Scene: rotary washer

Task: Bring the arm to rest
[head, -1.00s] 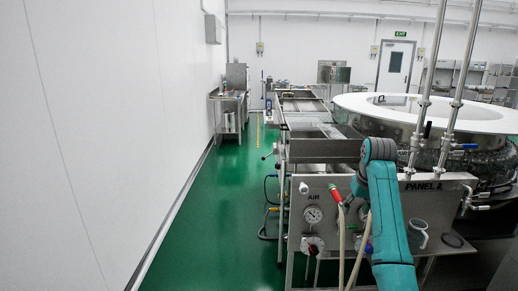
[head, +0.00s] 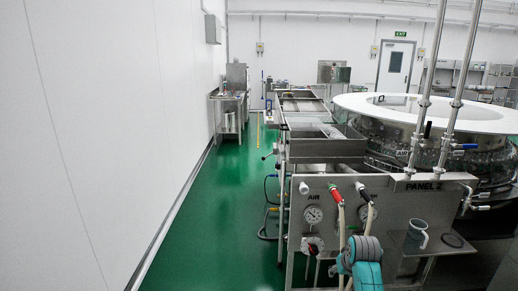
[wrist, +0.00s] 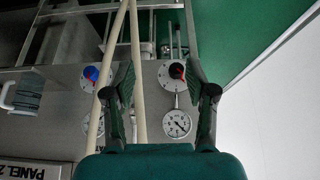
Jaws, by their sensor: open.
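My arm (head: 366,266) shows at the bottom of the head view, low in front of the steel panel (head: 400,205) marked PANEL 2. Its gripper fingers are not clear in the head view. In the wrist view my gripper (wrist: 163,85) is open, its two dark fingers apart, facing the panel. Two pale hoses (wrist: 138,75) run past between the fingers and beside the left one. No object is held between the fingers, though I cannot tell how close the hoses are.
The round washer (head: 430,115) stands behind at right. Green floor (head: 215,210) is clear to the left, beside the white wall (head: 90,130).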

